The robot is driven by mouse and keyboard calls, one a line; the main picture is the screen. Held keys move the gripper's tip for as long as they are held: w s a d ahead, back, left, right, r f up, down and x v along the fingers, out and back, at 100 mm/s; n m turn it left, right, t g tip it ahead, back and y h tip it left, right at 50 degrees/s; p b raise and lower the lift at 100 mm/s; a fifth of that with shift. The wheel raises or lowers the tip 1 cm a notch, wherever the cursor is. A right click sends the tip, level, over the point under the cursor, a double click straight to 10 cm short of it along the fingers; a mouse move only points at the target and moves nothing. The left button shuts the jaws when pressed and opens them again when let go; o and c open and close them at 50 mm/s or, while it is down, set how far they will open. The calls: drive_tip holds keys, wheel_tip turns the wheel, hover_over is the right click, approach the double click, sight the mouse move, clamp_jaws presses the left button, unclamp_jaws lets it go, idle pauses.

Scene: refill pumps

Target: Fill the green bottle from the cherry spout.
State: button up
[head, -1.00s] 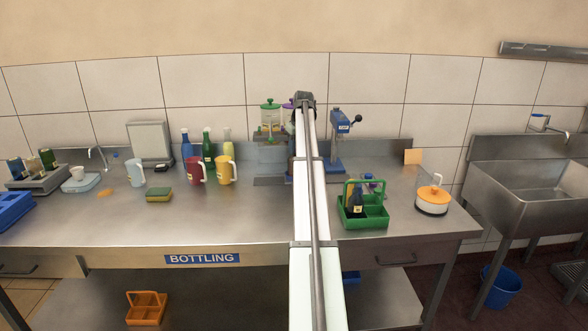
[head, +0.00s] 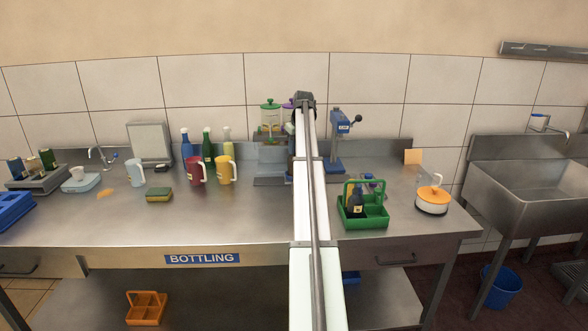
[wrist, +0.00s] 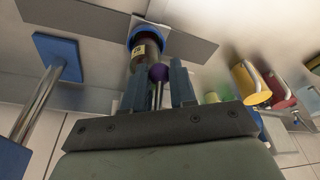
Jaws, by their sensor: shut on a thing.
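In the wrist view my gripper (wrist: 157,92) is shut on a purple ball knob (wrist: 158,73) on a thin metal rod. Just beyond it a dark olive bottle (wrist: 147,52) with a yellow label has a blue ring at its far end. Its exact colour is hard to tell. In the head view my arm hides the gripper and most of this spot. The jar with the purple lid (head: 288,104) shows partly behind the arm, beside the jar with the green lid (head: 269,103). A dark green bottle (head: 208,146) stands further left. No cherry mark is readable.
A blue lever press (head: 338,125) stands right of the arm. Mugs (head: 226,172) and a sponge (head: 159,195) are at the left. The front middle of the counter is clear.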

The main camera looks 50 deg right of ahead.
drive_tip(key=shift+r, duration=2)
drive_tip(key=o, duration=0.9)
drive_tip(key=shift+r, duration=0.1)
drive_tip(key=shift+s+a+r, duration=0.6)
drive_tip(key=shift+r, duration=0.55)
drive_tip(key=shift+s+a+r, duration=0.55)
drive_tip(key=shift+a+r, duration=0.05)
drive_tip(key=shift+r, duration=0.55)
drive_tip(key=shift+s+a+r, duration=0.6)
drive_tip(key=shift+r, duration=0.55)
